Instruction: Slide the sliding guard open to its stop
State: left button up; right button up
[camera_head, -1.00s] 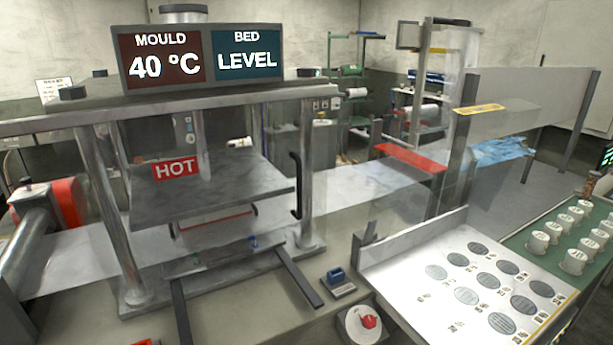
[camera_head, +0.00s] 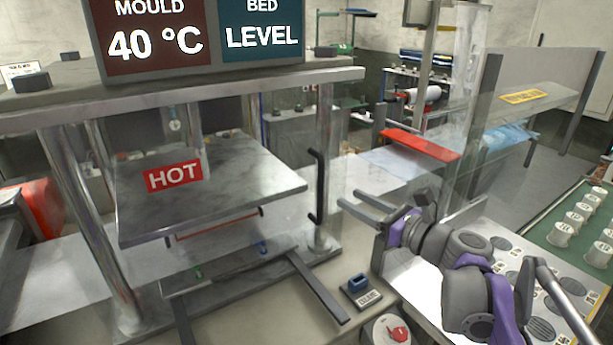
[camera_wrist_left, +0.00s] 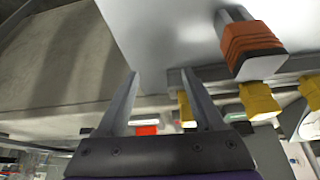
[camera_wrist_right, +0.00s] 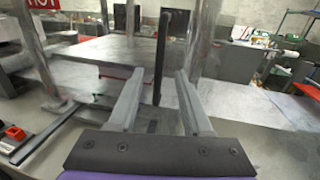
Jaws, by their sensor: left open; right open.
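The sliding guard's black upright handle (camera_head: 316,187) stands at the right front of the press, beside its metal post. The clear guard pane is hard to make out. My right gripper (camera_head: 350,198) is open and empty, just right of the handle, its fingers pointing left towards it. In the right wrist view the handle (camera_wrist_right: 161,58) stands upright beyond the fingertips, between their lines; no contact shows. My left gripper (camera_wrist_left: 160,75) is open and empty in the left wrist view, and it is out of the head view.
The press has a plate marked HOT (camera_head: 230,195) and a display reading 40 °C and LEVEL (camera_head: 262,38). A printed panel (camera_head: 500,243) lies under my right arm.

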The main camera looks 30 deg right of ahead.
aim_at(323, 184)
jog(key=x, duration=1)
jog(key=shift+w, duration=0.25)
jog(key=shift+c, duration=0.2)
grip_shut()
dwell(0.9)
